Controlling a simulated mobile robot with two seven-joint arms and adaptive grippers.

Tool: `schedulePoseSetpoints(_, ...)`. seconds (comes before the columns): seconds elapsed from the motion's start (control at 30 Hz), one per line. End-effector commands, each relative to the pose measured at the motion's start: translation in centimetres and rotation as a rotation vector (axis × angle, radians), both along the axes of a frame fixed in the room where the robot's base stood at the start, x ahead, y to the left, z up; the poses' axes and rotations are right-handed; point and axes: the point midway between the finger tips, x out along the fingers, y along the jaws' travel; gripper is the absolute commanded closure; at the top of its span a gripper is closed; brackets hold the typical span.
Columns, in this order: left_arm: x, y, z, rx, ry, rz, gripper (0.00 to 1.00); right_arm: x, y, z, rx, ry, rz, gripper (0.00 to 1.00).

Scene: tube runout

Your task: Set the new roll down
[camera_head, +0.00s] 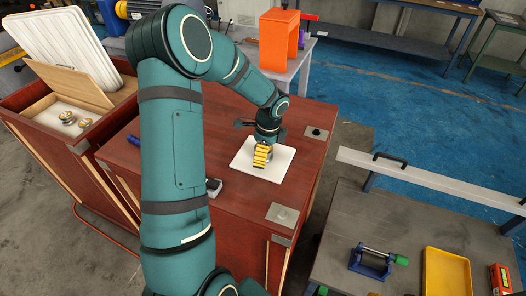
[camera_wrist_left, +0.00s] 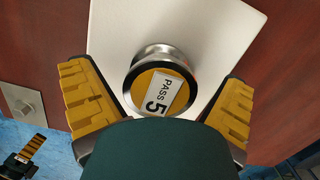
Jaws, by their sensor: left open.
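The roll (camera_wrist_left: 158,82) is a shiny metal spool with a yellow end face labelled "PASS 5". It rests on the white square pad (camera_wrist_left: 222,42) on the red-brown cabinet top; the pad also shows in the head view (camera_head: 282,168). My left gripper (camera_wrist_left: 158,105) is open, its yellow ridged fingers on either side of the roll with visible gaps. In the head view my left gripper (camera_head: 262,156) is low over the pad and mostly hides the roll.
A metal corner plate (camera_head: 282,215) and a black knob (camera_head: 315,132) are on the cabinet top. A wooden bin with white panels (camera_head: 65,40) stands left, an orange stand (camera_head: 280,38) behind. A grey bench at right holds a blue roller stand (camera_head: 372,262) and yellow tray (camera_head: 447,272).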

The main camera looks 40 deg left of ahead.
Motion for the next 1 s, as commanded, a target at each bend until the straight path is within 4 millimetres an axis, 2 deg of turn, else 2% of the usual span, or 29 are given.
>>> schedulePoseSetpoints(0.4,0.6,-0.8,7.9,0.002,-0.005,0.0,0.01,0.2,0.0,1.8,-0.001,-0.004,-0.005,0.53)
schedulePoseSetpoints(0.53,0.7,-1.1,10.0,0.002,-0.003,-0.001,0.01,0.3,-0.1,2.1,-0.002,-0.008,-0.007,0.53)
schedulePoseSetpoints(0.7,0.8,-1.3,11.5,0.001,-0.003,0.0,0.01,0.4,-0.1,2.4,-0.002,-0.01,-0.009,0.53)
schedulePoseSetpoints(1.0,0.8,-1.3,11.8,0.0,-0.002,0.0,0.01,0.5,-0.1,2.4,-0.003,-0.011,-0.01,0.53)
